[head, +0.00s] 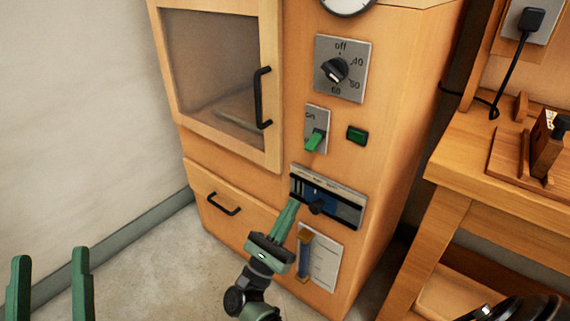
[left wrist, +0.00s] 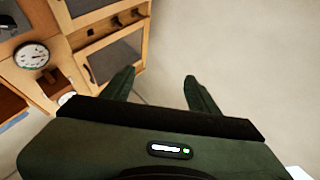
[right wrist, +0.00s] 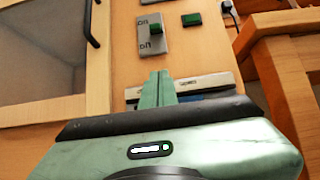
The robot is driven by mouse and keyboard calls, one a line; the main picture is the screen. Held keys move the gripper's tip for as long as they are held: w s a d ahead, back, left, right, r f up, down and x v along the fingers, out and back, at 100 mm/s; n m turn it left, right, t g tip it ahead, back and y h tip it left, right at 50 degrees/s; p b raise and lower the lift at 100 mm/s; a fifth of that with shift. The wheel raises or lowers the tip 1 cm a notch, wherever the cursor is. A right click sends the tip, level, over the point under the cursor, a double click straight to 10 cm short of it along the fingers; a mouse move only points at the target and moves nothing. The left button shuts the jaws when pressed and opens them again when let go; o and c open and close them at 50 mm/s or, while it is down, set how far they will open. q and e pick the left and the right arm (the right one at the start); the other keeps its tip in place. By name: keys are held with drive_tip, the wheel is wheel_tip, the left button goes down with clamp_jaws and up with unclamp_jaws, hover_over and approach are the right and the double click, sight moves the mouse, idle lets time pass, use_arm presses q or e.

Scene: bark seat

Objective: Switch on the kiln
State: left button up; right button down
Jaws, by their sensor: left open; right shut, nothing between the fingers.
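The kiln (head: 190,150) is a wooden cabinet with a glazed door. Its switch plate (head: 323,120) carries a green lever (head: 314,141) that leans down, away from the "on" label at the top. The lever (right wrist: 156,30) also shows in the right wrist view. A dark green indicator (head: 357,135) sits right of the plate. Above is a dial (head: 335,70) marked off, 40, 50, 60; its exact setting is unclear. My right gripper (head: 294,202) is shut and empty, its tips below the lever, before the slider panel. My left gripper (head: 50,252) is open and empty, far left.
The slider panel (head: 347,208) and a paper card (head: 323,262) are below the switch. The door handle (head: 263,97) and drawer handle (head: 222,204) stick out at left. A wooden bench (head: 470,155) stands close on the right. The floor at left is clear.

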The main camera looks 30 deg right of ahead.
sight(314, 142)
drive_tip(key=shift+d+r, duration=0.15)
drive_tip(key=p+x, duration=0.1)
drive_tip(key=x, duration=0.9)
drive_tip(key=shift+r, duration=0.25)
use_arm(q)
wheel_tip(314, 142, down, 8)
drive_tip(key=w+g+y, duration=0.1)
drive_tip(key=w+g, duration=0.1)
drive_tip(key=g, duration=0.2)
drive_tip(key=shift+w+a+g+y+p, duration=0.15)
drive_tip(key=shift+w+g+y+p, duration=0.2)
drive_tip(key=shift+g+y+p, duration=0.1)
use_arm(e)
drive_tip(key=shift+s+a+r, duration=0.2)
drive_tip(key=shift+a+r, duration=0.3)
drive_tip(key=shift+r, duration=0.25)
drive_tip(key=shift+s+a+r, duration=0.2)
drive_tip(key=shift+a+r, duration=0.3)
drive_tip(key=shift+r, duration=0.25)
